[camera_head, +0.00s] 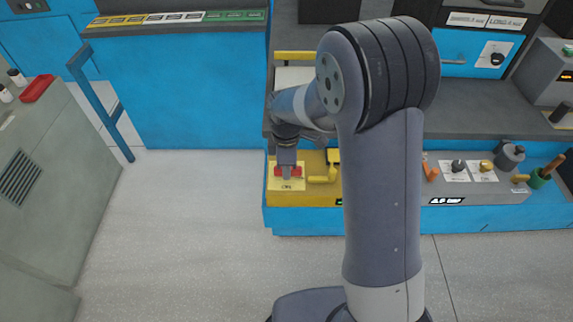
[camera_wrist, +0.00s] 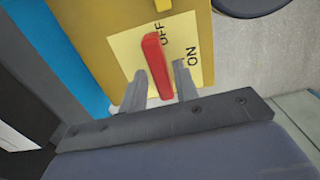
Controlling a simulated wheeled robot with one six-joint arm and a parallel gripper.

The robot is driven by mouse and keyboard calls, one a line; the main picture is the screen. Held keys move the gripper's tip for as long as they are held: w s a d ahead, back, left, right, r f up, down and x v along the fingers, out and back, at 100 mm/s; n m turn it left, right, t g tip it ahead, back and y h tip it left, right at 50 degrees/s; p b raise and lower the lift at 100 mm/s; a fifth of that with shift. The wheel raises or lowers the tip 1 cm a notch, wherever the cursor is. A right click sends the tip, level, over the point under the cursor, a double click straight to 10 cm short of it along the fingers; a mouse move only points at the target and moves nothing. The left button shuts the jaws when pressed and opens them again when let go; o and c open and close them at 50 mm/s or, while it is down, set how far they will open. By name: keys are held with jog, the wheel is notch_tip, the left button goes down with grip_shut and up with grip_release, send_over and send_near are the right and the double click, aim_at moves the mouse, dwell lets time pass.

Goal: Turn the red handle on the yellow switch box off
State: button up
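The yellow switch box (camera_head: 315,194) stands at the front of the blue bench, left of my arm in the head view. In the wrist view its yellow face (camera_wrist: 92,30) carries a pale label (camera_wrist: 125,52) with OFF and ON in black. The red handle (camera_wrist: 154,62) lies across the label, its far end beside the word OFF. The handle shows small and partly covered in the head view (camera_head: 296,171). My gripper (camera_wrist: 160,78) is open, with one finger on each side of the handle. A small gap shows at the right finger; contact at the left is unclear.
A yellow lever (camera_head: 322,179) sits on the same box, right of the red handle. A grey box with knobs and an orange handle (camera_head: 431,171) is farther right, partly behind my arm. A grey cabinet (camera_head: 60,150) stands at left. The floor between is clear.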

jog(key=shift+o, duration=0.8)
notch_tip(320, 180, up, 11)
jog(key=shift+f, duration=0.15)
notch_tip(320, 180, down, 11)
jog(key=shift+r, duration=0.2)
jog(key=shift+f+m, duration=0.1)
jog(key=shift+m, duration=0.2)
dwell(0.4)
